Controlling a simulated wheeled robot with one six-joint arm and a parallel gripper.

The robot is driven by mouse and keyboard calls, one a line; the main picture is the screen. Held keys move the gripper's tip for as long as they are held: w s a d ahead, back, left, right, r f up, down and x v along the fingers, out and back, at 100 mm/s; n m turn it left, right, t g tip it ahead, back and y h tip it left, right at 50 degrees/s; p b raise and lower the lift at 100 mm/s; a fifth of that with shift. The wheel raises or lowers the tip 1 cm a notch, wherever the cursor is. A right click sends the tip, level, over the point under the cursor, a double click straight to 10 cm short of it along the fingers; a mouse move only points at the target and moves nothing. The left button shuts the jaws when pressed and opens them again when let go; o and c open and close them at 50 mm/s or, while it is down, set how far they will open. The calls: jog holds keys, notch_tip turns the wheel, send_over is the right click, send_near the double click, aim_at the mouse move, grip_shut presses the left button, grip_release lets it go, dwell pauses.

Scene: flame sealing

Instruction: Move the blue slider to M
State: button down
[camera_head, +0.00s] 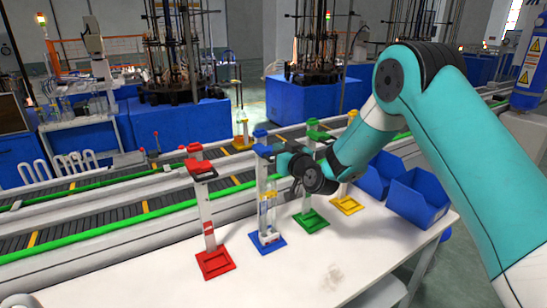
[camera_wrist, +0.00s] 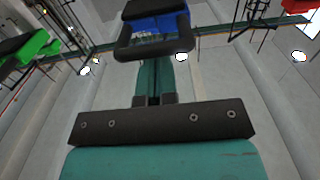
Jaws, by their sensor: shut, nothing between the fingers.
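The blue stand has a blue base (camera_head: 267,242) on the white table and an upright pale post with a blue cap (camera_head: 261,133). The blue slider (camera_head: 264,151) sits high on this post, just below the cap. In the wrist view a blue block with a dark loop handle (camera_wrist: 152,47) shows at the top middle. My gripper (camera_head: 287,163) is beside the upper part of the blue post, to its right, close to the slider. It is shut with nothing held. Whether it touches the slider or handle cannot be told. Marks on the post are too small to read, so M cannot be made out.
A red stand (camera_head: 215,263) is left of the blue one. A green stand (camera_head: 311,222) and a yellow stand (camera_head: 347,205) are close on the right, near my arm. Blue bins (camera_head: 418,198) stand at the table's right. A conveyor (camera_head: 110,219) runs behind. The table front is clear.

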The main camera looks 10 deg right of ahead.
jog(key=shift+f, duration=0.1)
notch_tip(320, 180, down, 8)
jog(key=b, duration=0.9)
jog(key=shift+b, duration=0.35)
dwell(1.1)
jog(key=r+b+v, duration=0.1)
jog(key=b+v, duration=0.8)
jog(key=v, duration=0.1)
dwell(0.7)
jog(key=shift+r, duration=0.2)
